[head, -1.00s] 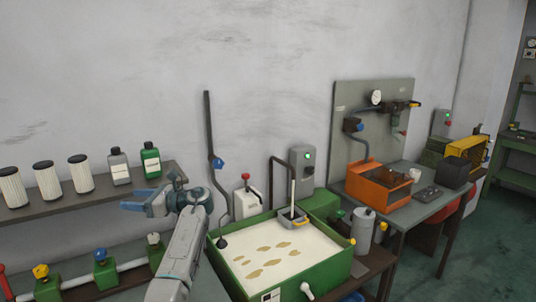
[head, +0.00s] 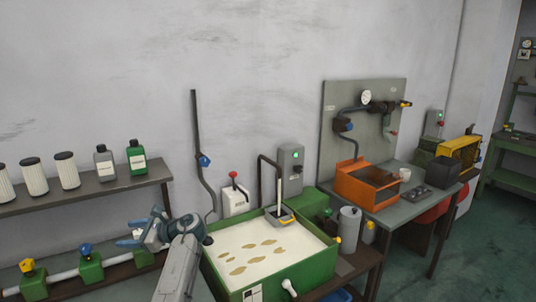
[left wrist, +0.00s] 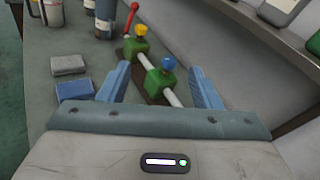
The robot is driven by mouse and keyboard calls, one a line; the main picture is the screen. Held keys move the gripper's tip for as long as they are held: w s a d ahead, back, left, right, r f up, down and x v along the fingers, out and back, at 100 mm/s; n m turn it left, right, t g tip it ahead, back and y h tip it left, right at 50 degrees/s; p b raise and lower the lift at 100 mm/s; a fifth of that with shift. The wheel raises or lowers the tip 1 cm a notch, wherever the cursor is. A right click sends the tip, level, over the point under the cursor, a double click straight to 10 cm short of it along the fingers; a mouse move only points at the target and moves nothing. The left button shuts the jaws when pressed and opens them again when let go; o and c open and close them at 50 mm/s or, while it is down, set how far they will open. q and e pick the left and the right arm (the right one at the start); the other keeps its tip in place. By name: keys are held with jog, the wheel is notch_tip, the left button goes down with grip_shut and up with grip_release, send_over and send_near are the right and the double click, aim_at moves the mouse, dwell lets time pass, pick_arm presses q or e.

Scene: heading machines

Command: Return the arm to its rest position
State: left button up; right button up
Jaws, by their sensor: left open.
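My left arm comes in from the bottom of the head view. Its gripper (head: 128,234) has blue fingers, which are spread apart with nothing between them, and points left. It is in front of the wall shelf and left of the green tank. In the left wrist view the two open fingers (left wrist: 160,82) frame a pipe with a blue-knobbed green valve (left wrist: 162,78) and a yellow-knobbed green valve (left wrist: 137,45) beyond. I cannot tell the exact gap to the pipe. My right gripper does not show.
A green tank (head: 318,257) of pale liquid stands right of my arm. The shelf (head: 90,187) holds filters and bottles. An orange box (head: 365,184) sits on a bench farther right. In the left wrist view a grey block (left wrist: 69,65) and a blue block (left wrist: 75,90) lie at left.

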pick_arm(q)
jog(key=s+d+f+n+t+h, duration=0.2)
jog(key=s+f+n+h, duration=0.55)
jog(key=s+f, duration=1.55)
jog(key=s+d+r+n+h, duration=0.1)
jog(key=s+d+n+h, duration=0.35)
jog(key=s, duration=0.85)
jog(key=s+d+r+n+h, duration=0.1)
jog(key=s+d+n+h, duration=0.35)
jog(key=s, duration=0.75)
notch_tip(320, 180, down, 36)
jog(key=w+y+b, duration=0.1)
jog(key=w+b, duration=0.1)
jog(key=b, duration=0.9)
jog(key=s+a+f+g+b, duration=0.1)
jog(key=s+f+b, duration=0.3)
jog(key=f, duration=1.1)
jog(key=s+a+f+b, duration=0.1)
jog(key=s+f+b, duration=0.4)
jog(key=s+f, duration=0.4)
notch_tip(320, 180, down, 6)
jog(key=shift+s+r+g, duration=0.1)
jog(key=shift+s+g, duration=0.05)
jog(key=shift+g, duration=0.25)
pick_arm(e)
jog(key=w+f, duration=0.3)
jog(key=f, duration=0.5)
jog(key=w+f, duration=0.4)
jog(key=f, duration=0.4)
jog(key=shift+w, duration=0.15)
